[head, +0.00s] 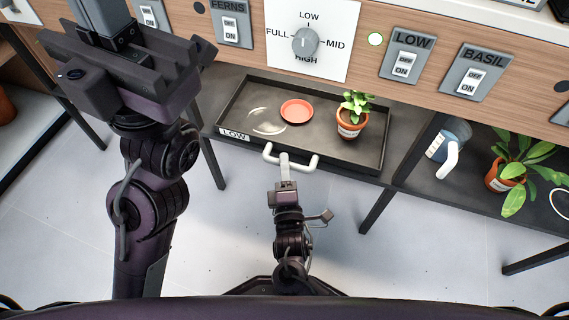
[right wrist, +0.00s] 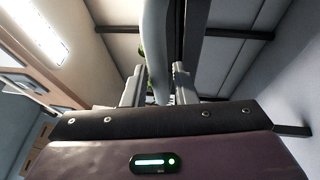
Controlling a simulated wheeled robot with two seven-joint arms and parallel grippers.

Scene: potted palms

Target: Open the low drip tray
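The low drip tray (head: 232,112) is a dark, shallow tray on the shelf under the wooden panel, with a "LOW" label on its front left. Its pale U-shaped handle (head: 304,166) sticks out at the front; it also shows in the right wrist view as a pale bar (right wrist: 157,50). My right gripper (head: 284,160) is at the handle, with the bar between its two fingers (right wrist: 158,85) and seemingly held by them. My left gripper (head: 100,18) is raised at the upper left, apart from the tray; its fingertips are cut off by the frame edge.
A red saucer (head: 296,111) and a potted plant (head: 350,122) stand in the tray. A dial (head: 305,42) and several switches are on the panel above. A blue-and-white container (head: 449,145) and another plant (head: 505,176) stand at right. Floor in front is clear.

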